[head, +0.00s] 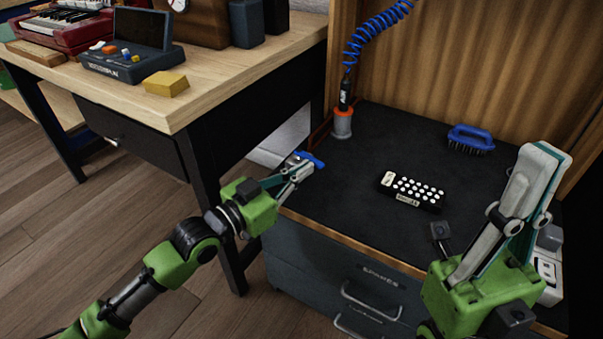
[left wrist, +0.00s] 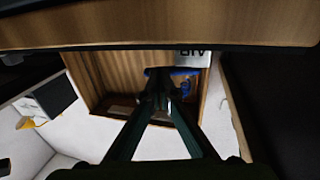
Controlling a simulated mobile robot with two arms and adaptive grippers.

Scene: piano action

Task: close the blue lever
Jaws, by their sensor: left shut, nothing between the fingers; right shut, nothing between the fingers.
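The blue lever (head: 313,159) shows at the left edge of the black-topped cabinet, right at the tips of my left gripper (head: 303,170). In the left wrist view a blue part (left wrist: 186,84) shows just behind and right of the left fingertips (left wrist: 162,86), partly hidden by them. I cannot tell whether the fingers touch the lever, or how far it is turned. My left gripper is shut and empty. My right gripper (head: 542,158) is shut and empty, pointing up over the right side of the cabinet, away from the lever.
The black cabinet top (head: 330,185) carries a black remote with white buttons (head: 412,190), a blue brush (head: 470,138) and a grey holder with an orange ring (head: 342,122). A blue coiled hose (head: 372,32) hangs above. A wooden table (head: 215,75) stands left, with a gap between.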

